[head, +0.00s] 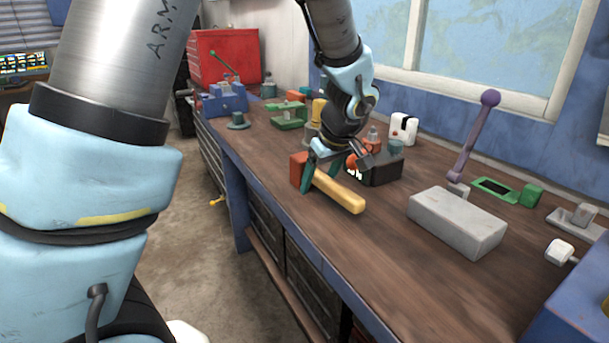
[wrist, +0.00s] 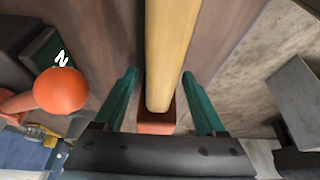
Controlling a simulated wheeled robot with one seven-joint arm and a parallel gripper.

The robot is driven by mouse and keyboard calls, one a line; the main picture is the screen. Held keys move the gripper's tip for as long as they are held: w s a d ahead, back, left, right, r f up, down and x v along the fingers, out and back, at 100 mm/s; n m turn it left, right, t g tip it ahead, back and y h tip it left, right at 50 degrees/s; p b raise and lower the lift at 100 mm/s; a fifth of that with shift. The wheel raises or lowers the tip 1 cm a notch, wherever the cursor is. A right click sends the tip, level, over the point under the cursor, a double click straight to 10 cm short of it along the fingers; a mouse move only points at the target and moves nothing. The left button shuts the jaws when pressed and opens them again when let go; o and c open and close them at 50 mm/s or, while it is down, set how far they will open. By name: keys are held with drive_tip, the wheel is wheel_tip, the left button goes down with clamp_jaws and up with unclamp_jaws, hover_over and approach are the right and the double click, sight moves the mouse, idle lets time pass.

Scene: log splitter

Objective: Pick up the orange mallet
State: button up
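The orange mallet has an orange head (head: 298,170) and a pale yellow handle (head: 340,194). It lies on the wooden workbench, its handle pointing toward the lower right in the head view. My gripper (head: 321,179) is over it, near where the handle meets the head. In the wrist view, the green fingers of my gripper (wrist: 160,78) stand on either side of the handle (wrist: 168,50), with a gap on both sides. The head (wrist: 157,118) shows between the fingers, partly hidden by the gripper body. My gripper is open and holds nothing.
A black box (head: 382,169) and an orange ball (wrist: 60,91) are close beside the gripper. A grey block (head: 457,222) with a purple-handled lever (head: 476,135) stands to the right. The workbench (head: 300,240) is bare in front of the mallet, up to its front edge.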

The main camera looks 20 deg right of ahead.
clamp_jaws()
idle(0.4)
idle(0.9)
